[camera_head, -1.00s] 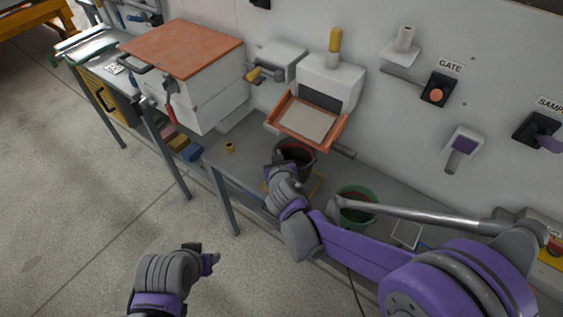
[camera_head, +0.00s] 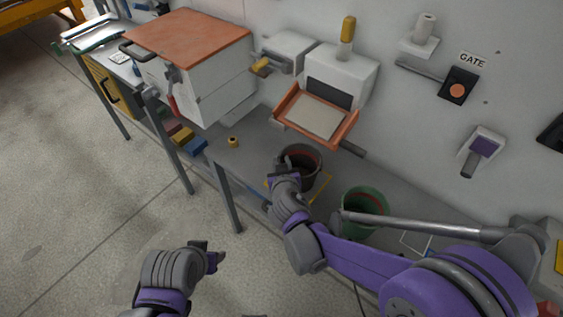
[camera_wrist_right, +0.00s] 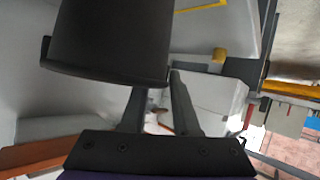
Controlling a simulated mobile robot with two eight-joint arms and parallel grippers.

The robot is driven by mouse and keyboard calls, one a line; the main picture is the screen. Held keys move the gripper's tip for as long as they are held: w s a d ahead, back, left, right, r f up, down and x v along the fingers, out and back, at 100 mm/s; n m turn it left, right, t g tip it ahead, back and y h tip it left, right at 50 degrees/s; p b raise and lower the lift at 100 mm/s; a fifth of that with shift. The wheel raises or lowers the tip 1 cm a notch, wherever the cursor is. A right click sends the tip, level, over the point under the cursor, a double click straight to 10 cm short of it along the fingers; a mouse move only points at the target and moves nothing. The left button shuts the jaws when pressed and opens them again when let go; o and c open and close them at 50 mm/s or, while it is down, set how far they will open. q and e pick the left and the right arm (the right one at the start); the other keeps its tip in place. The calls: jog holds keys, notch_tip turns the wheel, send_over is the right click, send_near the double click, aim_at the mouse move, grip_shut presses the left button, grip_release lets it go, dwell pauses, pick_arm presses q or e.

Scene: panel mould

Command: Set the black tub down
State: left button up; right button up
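The black tub (camera_head: 303,178) is upright at the front of the grey bench, over a yellow outline (camera_head: 325,188). Its dark interior and a reddish band inside show. My right gripper (camera_head: 284,166) is at the tub's near left rim and appears shut on it. In the right wrist view the tub (camera_wrist_right: 110,40) fills the upper left, covering part of one finger of the gripper (camera_wrist_right: 156,88). Whether the tub's base touches the bench is hidden. My left gripper (camera_head: 214,254) is low in front of the bench, away from everything; its finger gap is not clear.
A green tub (camera_head: 365,205) stands to the right, partly behind my right arm. An orange-rimmed tray (camera_head: 345,137) juts out above the bench behind the black tub. A small yellow-brown ring (camera_head: 233,142) lies at left. A white box with an orange lid (camera_head: 190,42) stands further left.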

jog(key=shift+r, duration=0.15)
jog(key=shift+s+r, duration=0.15)
jog(key=shift+s, duration=0.05)
jog(key=p+v, duration=0.1)
jog(key=v, duration=1)
jog(key=shift+s+r+p, duration=0.1)
jog(key=shift+s+p, duration=0.1)
jog(key=shift+p, duration=0.2)
jog(key=shift+d, duration=0.1)
